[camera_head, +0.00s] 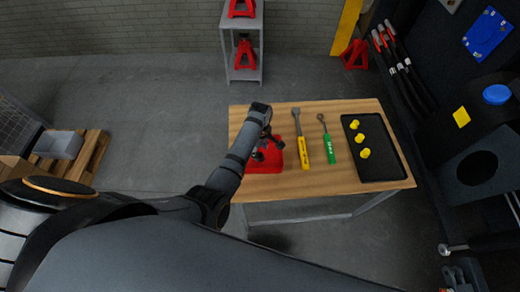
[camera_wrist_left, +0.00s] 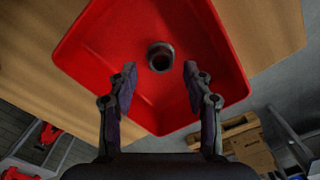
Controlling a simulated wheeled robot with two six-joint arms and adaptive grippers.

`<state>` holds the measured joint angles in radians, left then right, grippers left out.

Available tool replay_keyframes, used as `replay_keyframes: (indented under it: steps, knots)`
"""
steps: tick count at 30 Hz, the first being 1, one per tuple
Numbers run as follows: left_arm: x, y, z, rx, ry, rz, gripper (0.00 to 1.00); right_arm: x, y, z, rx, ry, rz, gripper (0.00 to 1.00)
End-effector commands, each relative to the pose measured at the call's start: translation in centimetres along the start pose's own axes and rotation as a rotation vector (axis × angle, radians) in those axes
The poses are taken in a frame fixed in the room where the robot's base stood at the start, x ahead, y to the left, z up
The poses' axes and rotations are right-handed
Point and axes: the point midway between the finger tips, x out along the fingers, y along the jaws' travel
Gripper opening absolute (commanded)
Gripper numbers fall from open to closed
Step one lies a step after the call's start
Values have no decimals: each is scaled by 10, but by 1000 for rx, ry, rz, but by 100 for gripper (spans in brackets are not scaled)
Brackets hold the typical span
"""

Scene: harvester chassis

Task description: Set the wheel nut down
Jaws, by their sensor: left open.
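The wheel nut (camera_wrist_left: 161,57) is a dark metal ring with a hole through it. In the left wrist view it rests on the floor of the red tray (camera_wrist_left: 110,65), between and just beyond my fingertips. My left gripper (camera_wrist_left: 159,78) is open, with a gap to the nut on both sides. In the head view my left gripper (camera_head: 265,152) is over the red tray (camera_head: 276,165) at the table's left end, and the nut cannot be made out there. My right gripper is in neither view.
On the wooden table (camera_head: 300,181), right of the tray, lie a yellow-handled tool (camera_head: 302,150) and a green-handled wrench (camera_head: 329,148). A black tray (camera_head: 386,166) holds several yellow pieces (camera_head: 360,138). The dark harvester chassis (camera_head: 485,150) stands at the right.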

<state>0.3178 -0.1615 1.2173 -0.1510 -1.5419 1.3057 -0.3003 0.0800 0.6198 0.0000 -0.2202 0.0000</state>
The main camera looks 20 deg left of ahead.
Motion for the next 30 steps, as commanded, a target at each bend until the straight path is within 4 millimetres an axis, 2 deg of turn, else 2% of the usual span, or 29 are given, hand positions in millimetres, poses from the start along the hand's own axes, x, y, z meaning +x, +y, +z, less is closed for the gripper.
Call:
replay_keyframes:
  steps: [1, 10, 16, 30]
  knots:
    - [-20, 0, 0, 0, 0, 0, 50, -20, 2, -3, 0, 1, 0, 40]
    - [-83, 0, 0, 0, 0, 0, 50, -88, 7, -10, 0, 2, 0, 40]
    - [-101, 0, 0, 0, 0, 0, 50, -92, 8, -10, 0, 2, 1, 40]
    - [-100, 0, 0, 0, 0, 0, 50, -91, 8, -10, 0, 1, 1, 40]
